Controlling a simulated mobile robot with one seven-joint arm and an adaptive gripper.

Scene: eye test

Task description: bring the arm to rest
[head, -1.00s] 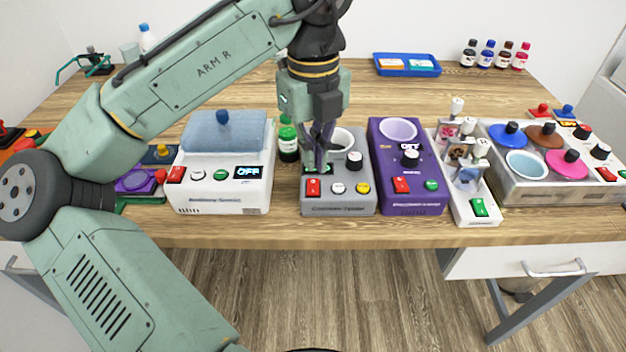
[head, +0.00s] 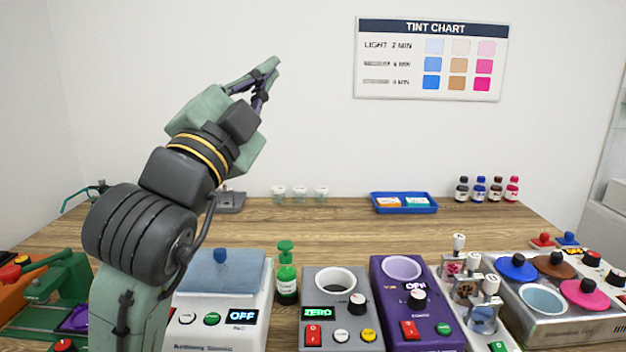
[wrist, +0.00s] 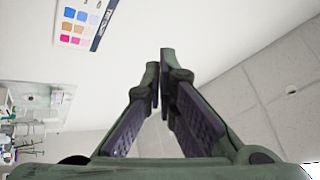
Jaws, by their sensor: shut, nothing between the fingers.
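My arm is folded upward at the left of the head view, clear of the table. My gripper (head: 268,74) points up and to the right in front of the bare wall. In the wrist view my gripper (wrist: 160,75) has its fingertips together, with nothing between them. The wrist view looks toward the wall and ceiling. My arm hides part of the table's left side and of the white machine with the blue lid (head: 222,272).
Along the table (head: 330,235) stand a green bottle (head: 286,280), a grey machine reading ZERO (head: 312,330), a purple machine (head: 432,325) and a dye-pot unit (head: 550,328). A blue tray (head: 404,210) and small bottles stand behind. A tint chart (head: 430,85) hangs on the wall.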

